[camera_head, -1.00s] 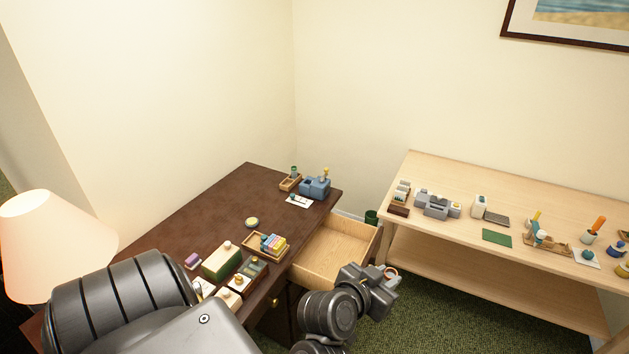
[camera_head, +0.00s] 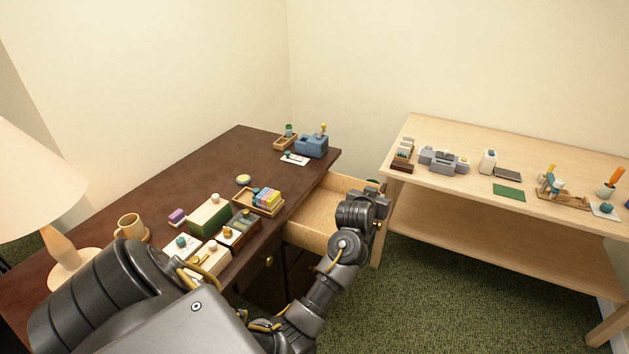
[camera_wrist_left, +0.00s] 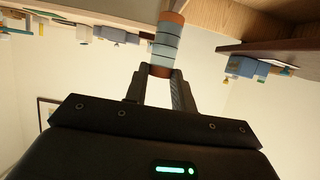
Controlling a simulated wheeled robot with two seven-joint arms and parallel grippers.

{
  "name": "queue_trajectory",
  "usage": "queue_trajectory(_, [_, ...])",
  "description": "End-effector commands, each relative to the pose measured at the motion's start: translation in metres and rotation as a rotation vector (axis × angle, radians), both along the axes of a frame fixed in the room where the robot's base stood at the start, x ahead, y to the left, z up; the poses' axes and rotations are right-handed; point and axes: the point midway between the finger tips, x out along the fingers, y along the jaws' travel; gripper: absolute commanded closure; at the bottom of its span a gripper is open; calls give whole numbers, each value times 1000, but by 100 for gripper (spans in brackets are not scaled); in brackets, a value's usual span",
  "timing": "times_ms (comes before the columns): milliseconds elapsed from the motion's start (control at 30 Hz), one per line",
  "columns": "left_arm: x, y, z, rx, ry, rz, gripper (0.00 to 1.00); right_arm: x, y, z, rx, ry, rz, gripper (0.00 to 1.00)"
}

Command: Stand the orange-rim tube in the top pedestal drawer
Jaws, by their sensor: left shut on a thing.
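The top pedestal drawer (camera_head: 313,211) is pulled out from the right side of the dark desk (camera_head: 205,170). The visible part of its pale wooden inside is empty, and my arm hides part of its front. My left gripper (camera_head: 380,197) is by the drawer's outer front end, seen from behind. In the head view the tube is mostly hidden behind the gripper. My right gripper is not in view.
A pale wooden table (camera_head: 480,210) with several small items stands right of the drawer, close to my gripper.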

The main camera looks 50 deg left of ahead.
Motion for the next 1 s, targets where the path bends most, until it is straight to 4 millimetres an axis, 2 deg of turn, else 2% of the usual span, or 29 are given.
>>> queue_trajectory(167, [2, 6, -2, 0, 0, 6, 96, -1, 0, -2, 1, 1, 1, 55])
queue_trajectory(267, [1, 18, -8, 1, 2, 9, 96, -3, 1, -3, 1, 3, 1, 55])
queue_trajectory(567, [-8, 92, -40, 1, 3, 9, 96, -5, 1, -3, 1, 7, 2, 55])
queue_trajectory(700, [-10, 114, -68, -2, 4, 7, 96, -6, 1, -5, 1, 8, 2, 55])
queue_trajectory(833, [-12, 127, -84, -1, 2, 6, 96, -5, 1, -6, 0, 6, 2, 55])
queue_trajectory(1000, [-12, 134, -91, 1, 0, 5, 96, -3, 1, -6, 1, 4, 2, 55])
